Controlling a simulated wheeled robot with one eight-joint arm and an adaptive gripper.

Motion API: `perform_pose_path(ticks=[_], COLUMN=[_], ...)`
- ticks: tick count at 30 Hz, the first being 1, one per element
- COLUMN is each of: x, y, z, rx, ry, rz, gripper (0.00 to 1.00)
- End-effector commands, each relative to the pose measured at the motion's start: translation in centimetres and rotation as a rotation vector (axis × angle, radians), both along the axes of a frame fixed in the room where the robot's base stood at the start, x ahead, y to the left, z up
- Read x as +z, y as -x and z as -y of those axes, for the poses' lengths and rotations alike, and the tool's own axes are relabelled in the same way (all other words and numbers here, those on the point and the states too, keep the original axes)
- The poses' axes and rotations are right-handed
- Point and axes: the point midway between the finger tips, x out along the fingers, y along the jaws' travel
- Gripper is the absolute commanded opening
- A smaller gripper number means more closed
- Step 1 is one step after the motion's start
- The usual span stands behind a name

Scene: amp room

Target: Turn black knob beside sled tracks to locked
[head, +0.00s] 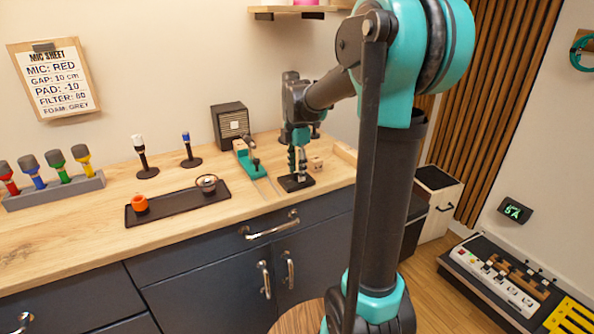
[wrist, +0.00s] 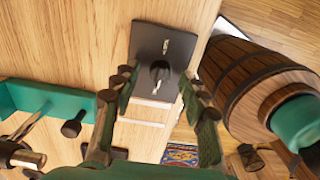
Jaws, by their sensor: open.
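The black knob (wrist: 160,72) stands on a dark square plate (wrist: 150,40) with pale marks on its face, in the wrist view. In the head view the plate (head: 296,184) lies on the counter near its front edge, and my gripper hides the knob. My gripper (wrist: 160,80) is open, with one finger on each side of the knob; I cannot tell whether either finger touches it. It also shows in the head view (head: 297,165), pointing down over the plate. The teal sled (head: 248,158) sits left of the plate, and it shows at left in the wrist view (wrist: 50,100).
A black speaker-like box (head: 230,125) stands behind the sled.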

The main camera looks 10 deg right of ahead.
Motion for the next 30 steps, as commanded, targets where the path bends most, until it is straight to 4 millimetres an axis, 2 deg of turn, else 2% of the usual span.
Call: perform_pose_path(ticks=[10,21,30], x=[-0.36,-0.34,-0.34], y=[0.0,0.0,0.0], z=[0.0,0.0,0.0], rx=[0.0,0.0,-0.027], ry=[0.0,0.0,0.0], rz=[0.0,0.0,0.0], gripper=[0.44,0.0,0.0])
